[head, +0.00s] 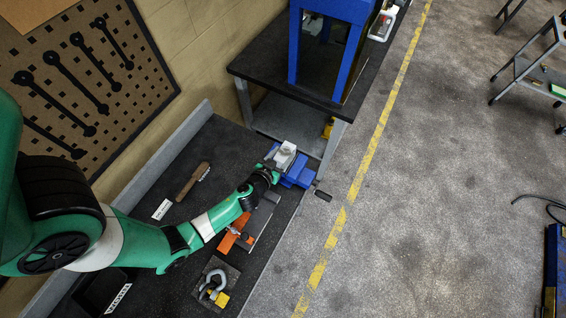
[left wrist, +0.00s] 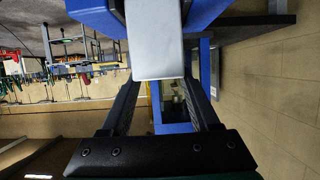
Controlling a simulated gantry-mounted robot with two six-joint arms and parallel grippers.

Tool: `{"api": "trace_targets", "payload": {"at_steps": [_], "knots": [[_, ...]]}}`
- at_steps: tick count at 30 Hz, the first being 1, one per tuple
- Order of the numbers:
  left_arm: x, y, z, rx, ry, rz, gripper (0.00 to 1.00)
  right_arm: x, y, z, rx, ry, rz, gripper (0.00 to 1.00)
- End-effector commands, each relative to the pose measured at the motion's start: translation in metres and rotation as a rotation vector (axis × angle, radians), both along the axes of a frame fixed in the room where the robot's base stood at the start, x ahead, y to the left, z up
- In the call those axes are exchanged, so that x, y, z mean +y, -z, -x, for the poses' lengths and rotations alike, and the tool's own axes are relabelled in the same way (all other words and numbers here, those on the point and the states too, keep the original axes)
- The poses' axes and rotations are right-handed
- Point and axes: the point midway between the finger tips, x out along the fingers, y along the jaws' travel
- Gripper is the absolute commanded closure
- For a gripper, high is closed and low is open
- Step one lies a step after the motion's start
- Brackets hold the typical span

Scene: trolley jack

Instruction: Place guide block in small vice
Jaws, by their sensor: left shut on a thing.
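The small blue vice (head: 299,175) stands at the far right corner of the black workbench. The light grey guide block (head: 286,150) is at the vice, at the tip of my left gripper (head: 273,165). In the left wrist view the guide block (left wrist: 155,40) sits between the two dark fingers of my left gripper (left wrist: 160,85), which is shut on it. Blue vice parts (left wrist: 95,14) show on both sides of the block there. I cannot tell whether the block rests between the vice jaws. My right gripper is not in view.
On the workbench (head: 225,145) lie a wooden-handled brush (head: 192,182), an orange object (head: 231,240) beside a grey plate, and a clamp (head: 213,288). A table with a blue frame (head: 294,45) stands behind the vice. Open floor (head: 420,180) lies to the right.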

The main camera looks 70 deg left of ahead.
Motion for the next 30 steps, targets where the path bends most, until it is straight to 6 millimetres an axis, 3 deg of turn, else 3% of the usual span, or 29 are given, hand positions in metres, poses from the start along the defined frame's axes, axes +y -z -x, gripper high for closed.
{"api": "trace_targets", "payload": {"at_steps": [4, 11, 24, 25, 29, 30], "knots": [[0.0, 0.002, -0.002, -0.006, 0.001, -0.002, 1.0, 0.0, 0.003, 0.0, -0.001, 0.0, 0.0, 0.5], [0.0, 0.036, -0.002, -0.004, 0.001, -0.003, 1.0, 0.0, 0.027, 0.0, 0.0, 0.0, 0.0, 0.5], [0.0, 0.039, -0.002, -0.006, 0.001, -0.002, 1.0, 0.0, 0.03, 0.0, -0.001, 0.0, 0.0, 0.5], [0.0, 0.04, 0.0, -0.001, 0.0, 0.0, 0.33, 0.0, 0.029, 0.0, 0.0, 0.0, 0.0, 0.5], [0.0, 0.04, 0.0, -0.001, 0.0, 0.0, 0.09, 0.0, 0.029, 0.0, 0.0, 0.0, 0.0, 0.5], [0.0, 0.04, 0.0, -0.001, 0.0, 0.001, 0.08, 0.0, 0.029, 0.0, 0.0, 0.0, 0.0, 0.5]]}}
